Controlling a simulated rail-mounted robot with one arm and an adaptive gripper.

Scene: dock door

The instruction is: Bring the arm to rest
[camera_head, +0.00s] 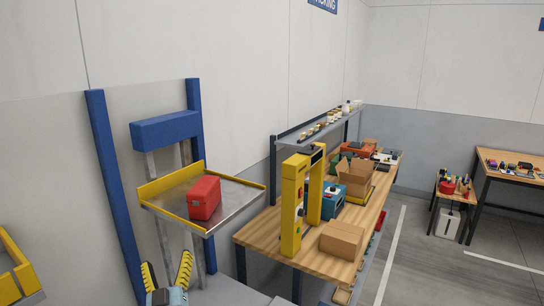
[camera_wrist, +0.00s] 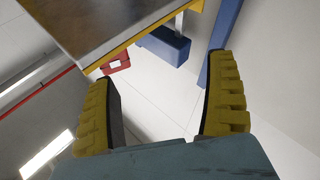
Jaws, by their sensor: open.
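My gripper (camera_head: 168,277) shows at the bottom left of the head view, its two yellow ridged fingers spread apart and pointing up. In the wrist view my gripper (camera_wrist: 165,105) is open with nothing between its fingers. It is in front of and below the metal tray with yellow edges (camera_head: 238,194), apart from it. A red box (camera_head: 204,198) rests on that tray. The tray's edge (camera_wrist: 133,43) crosses the top of the wrist view, with a small part of a red object (camera_wrist: 116,65) beside it.
Blue posts (camera_head: 113,190) and a blue crossbeam (camera_head: 166,131) stand behind the tray. A wooden workbench (camera_head: 262,237) with a yellow frame (camera_head: 293,205) and a cardboard box (camera_head: 341,239) is to the right. A yellow-edged tray (camera_head: 18,270) is at the far left. Open floor lies right of the bench.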

